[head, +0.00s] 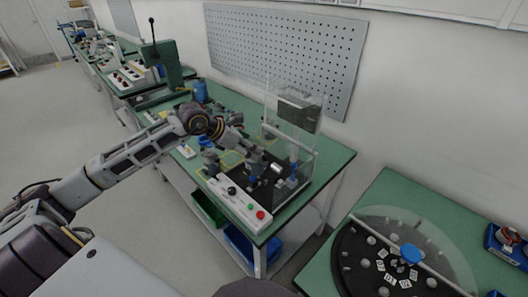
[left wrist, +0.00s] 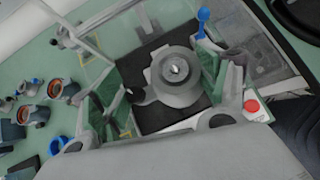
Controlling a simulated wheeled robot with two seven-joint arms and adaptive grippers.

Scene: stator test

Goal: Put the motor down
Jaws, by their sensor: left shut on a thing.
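The motor (left wrist: 176,72) is a grey round body with a central shaft, seen from above in the left wrist view. My left gripper (left wrist: 178,98) is shut on it, with green-padded fingers on both sides. In the head view my left gripper (head: 254,161) is over the black plate (head: 263,193) of the test station; the motor is small and partly hidden there. The black plate (left wrist: 140,60) also shows behind the motor in the left wrist view. I cannot tell whether the motor touches the plate. My right gripper is not in view.
A clear guard (head: 313,153) stands over the station. A white control box (head: 238,201) with a red button lies along the table's front edge. Several motors with copper windings (left wrist: 53,88) stand beside the station. A round black turntable (head: 358,272) is on the table at right.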

